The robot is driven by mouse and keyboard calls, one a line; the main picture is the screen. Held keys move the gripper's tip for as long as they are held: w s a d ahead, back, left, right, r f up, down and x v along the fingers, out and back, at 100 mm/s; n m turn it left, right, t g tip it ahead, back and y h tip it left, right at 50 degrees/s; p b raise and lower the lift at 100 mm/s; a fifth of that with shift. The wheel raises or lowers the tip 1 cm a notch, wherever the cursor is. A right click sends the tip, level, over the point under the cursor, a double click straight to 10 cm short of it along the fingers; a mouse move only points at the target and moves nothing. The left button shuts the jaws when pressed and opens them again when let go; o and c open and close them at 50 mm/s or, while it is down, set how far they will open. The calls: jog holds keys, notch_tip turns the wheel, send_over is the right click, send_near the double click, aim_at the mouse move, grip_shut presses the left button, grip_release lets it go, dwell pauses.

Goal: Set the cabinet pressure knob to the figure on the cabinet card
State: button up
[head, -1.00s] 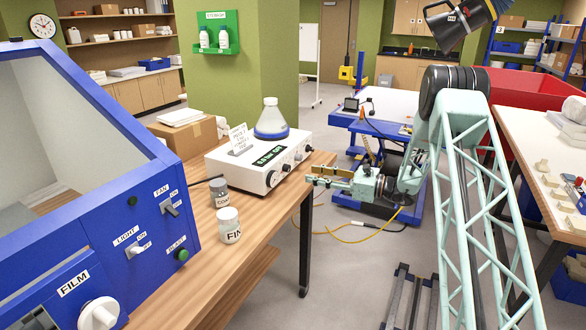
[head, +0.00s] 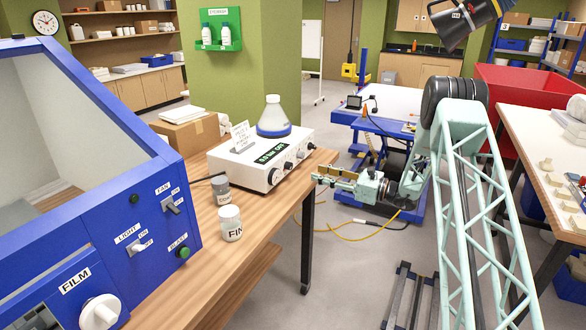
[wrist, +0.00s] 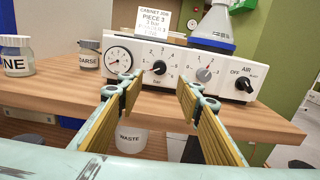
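The white pressure unit (head: 250,172) stands on the wooden bench, with a printed card (head: 241,136) on top. In the wrist view the card (wrist: 164,22) reads "CABINET JOB, PIECE 3"; the bar figure is too small to read surely. The unit's front holds a round gauge (wrist: 119,59), a black knob (wrist: 158,68) with a numbered bar scale, a grey knob (wrist: 204,74) and a black AIR OFF/ON knob (wrist: 243,84). My gripper (wrist: 160,88) is open and empty, facing the front, with the black bar knob between its fingertips in view, apart from them. It also shows in the head view (head: 318,175).
A flask (head: 273,117) stands on the unit. Two labelled jars, COARSE (head: 221,190) and FINE (head: 231,223), stand left of it. The blue cabinet (head: 150,205) is at the left. A WASTE container (wrist: 130,140) shows below the bench edge. The space before the panel is clear.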

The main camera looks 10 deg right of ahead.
aim_at(291, 166)
jog(key=b+x, duration=0.1)
jog(key=x, duration=1.2)
jog(key=shift+f, duration=0.1)
jog(key=shift+s, duration=0.1)
jog(key=shift+c, duration=0.7)
jog(key=c, duration=0.7)
